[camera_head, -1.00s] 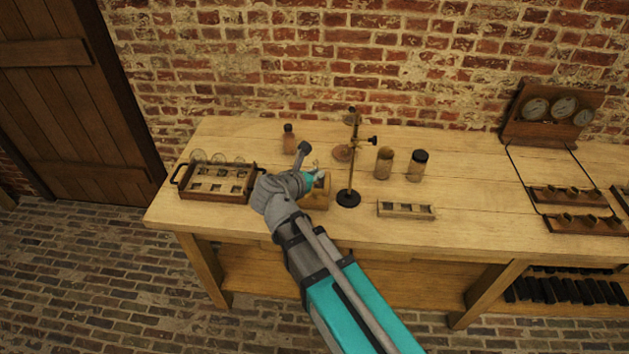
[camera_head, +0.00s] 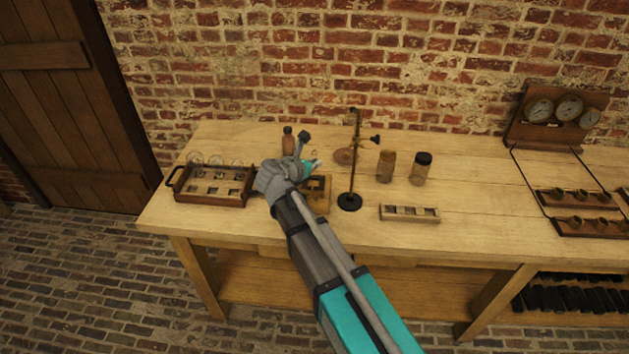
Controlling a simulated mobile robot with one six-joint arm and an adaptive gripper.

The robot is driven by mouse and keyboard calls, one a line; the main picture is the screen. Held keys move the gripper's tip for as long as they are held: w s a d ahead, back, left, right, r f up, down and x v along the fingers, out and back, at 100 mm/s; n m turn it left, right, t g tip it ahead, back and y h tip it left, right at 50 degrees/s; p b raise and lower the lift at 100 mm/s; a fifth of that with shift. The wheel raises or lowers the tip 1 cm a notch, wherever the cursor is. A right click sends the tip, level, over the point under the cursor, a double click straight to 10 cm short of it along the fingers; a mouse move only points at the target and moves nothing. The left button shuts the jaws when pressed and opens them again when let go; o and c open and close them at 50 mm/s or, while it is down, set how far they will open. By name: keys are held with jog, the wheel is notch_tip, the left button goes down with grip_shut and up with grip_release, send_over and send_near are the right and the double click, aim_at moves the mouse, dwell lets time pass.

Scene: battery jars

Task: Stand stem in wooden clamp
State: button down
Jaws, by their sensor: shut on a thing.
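My gripper (camera_head: 313,165) is over the left half of the bench, above and just behind a small wooden block with a dark opening (camera_head: 318,190), which looks like the wooden clamp. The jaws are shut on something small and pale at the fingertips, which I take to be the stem. It is too small and too covered by the gripper to make out its shape or tilt. My forearm hides part of the block's left side.
A handled wooden tray with glass jars (camera_head: 176,195) stands to the left. A thin metal stand (camera_head: 353,175) rises close to the block's right. A small slotted rack (camera_head: 409,213), two jars (camera_head: 386,167) (camera_head: 421,169) and a brown bottle (camera_head: 288,140) are nearby.

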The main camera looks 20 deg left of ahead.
aim_at(314, 183)
jog(key=shift+w+a+f+b, duration=0.3)
jog(key=shift+w+f+b, duration=0.45)
jog(key=shift+f, duration=0.2)
jog(key=shift+w+a+f+b, duration=0.25)
jog(key=shift+w+f+b, duration=0.45)
jog(key=shift+f, duration=0.2)
jog(key=shift+w+a+f+b, duration=0.15)
jog(key=shift+w+f+b, duration=0.1)
jog(key=shift+f+b, duration=0.3)
jog(key=shift+w+f+b, duration=0.1)
jog(key=shift+f+b, duration=1.35)
jog(key=shift+b, duration=0.05)
jog(key=shift+f, duration=0.2)
jog(key=c, duration=0.8)
grip_release()
jog(key=shift+r, duration=0.2)
